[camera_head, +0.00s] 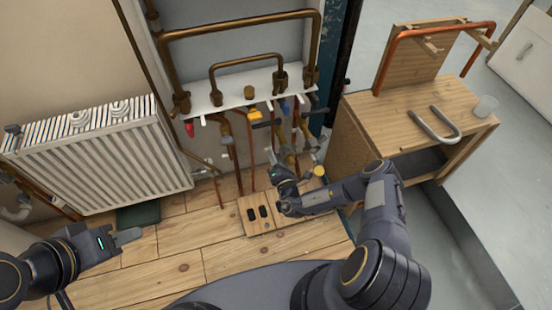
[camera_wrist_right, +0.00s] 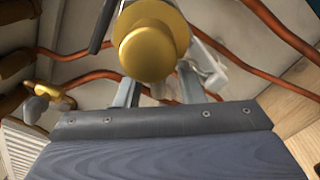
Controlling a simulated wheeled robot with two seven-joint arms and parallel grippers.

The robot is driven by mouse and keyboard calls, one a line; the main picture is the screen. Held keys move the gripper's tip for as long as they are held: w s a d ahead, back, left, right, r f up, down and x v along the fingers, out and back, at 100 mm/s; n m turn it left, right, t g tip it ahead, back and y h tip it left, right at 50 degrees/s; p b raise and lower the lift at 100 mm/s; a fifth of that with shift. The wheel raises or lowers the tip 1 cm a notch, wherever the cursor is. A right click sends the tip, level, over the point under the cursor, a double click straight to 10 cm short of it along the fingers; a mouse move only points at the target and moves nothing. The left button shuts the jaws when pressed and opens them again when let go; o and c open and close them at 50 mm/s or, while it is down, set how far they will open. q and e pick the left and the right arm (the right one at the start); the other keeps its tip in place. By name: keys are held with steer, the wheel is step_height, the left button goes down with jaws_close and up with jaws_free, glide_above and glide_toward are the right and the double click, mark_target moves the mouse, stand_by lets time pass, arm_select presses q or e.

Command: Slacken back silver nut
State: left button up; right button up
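My right gripper (camera_head: 278,160) reaches in among the pipes and valves under the white pipe shelf. In the right wrist view its two grey fingers stand apart at their bases, behind a large round brass cap (camera_wrist_right: 147,50). The cap hides the fingertips and whatever lies between them. A pale silvery part (camera_wrist_right: 208,66) shows just right of the cap. In the head view a small silvery fitting (camera_head: 227,140) sits on a left pipe; I cannot tell which part is the back silver nut. My left gripper (camera_head: 138,235) is over the floor at the left, away from the pipes.
Copper pipes (camera_head: 250,150) run down from the white shelf (camera_head: 225,104) to the floor. A white radiator (camera_head: 100,150) stands left. The front wooden floor is mostly clear.

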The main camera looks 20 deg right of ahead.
steer(key=s+p, duration=0.1)
steer(key=s, duration=0.6)
steer(key=shift+s+p, duration=0.35)
steer(key=shift+s, duration=0.05)
steer(key=shift+s+d, duration=0.1)
steer(key=shift+s, duration=0.05)
